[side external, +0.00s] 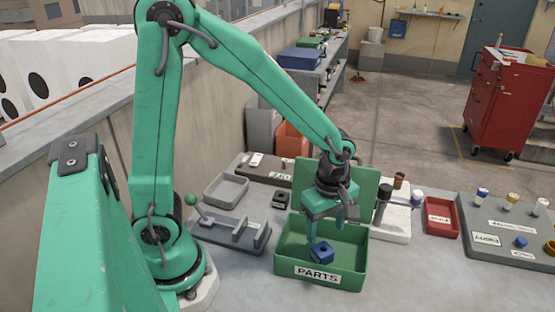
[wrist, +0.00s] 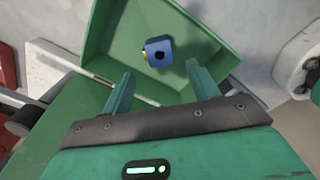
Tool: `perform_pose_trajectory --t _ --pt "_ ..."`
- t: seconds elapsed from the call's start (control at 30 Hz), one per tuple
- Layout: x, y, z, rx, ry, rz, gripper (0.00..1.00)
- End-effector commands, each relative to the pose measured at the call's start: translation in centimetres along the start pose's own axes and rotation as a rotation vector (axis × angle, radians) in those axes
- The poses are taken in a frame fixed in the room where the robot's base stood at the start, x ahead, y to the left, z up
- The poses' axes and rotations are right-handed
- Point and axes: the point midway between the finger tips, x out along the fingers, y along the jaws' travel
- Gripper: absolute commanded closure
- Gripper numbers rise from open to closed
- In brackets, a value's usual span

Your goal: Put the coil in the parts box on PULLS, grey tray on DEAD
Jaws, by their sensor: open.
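The coil, a blue block, lies in the open green parts box (side external: 346,275), marked PARTS, in the side view (side external: 321,253). In the wrist view the coil (wrist: 158,53) shows a brass-coloured end, and the box (wrist: 212,28) surrounds it. My gripper (side external: 338,225) is over the box, pointing down. In the wrist view my gripper (wrist: 161,74) is open and empty, with the coil just beyond the gap between its fingertips. A grey tray (side external: 227,190) sits on the table left of the box and looks empty. I cannot read PULLS or DEAD on any label.
A grey fixture with a green-knobbed lever (side external: 235,228) stands left of the box. A small dark block (side external: 281,200) is behind it. A small red tray (side external: 441,217) and a grey board (side external: 500,225) with several parts are at right. The box's green lid (side external: 365,185) stands up behind.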

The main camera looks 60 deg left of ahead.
Motion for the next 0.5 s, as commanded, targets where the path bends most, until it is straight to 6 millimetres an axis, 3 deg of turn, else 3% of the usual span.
perform_pose_trajectory --t 0.2,0.5 --pt "-2.9 0.1 0.0 0.000 -0.001 0.003 0.40" --pt "-4.2 0.0 0.0 0.000 0.000 0.001 0.40"
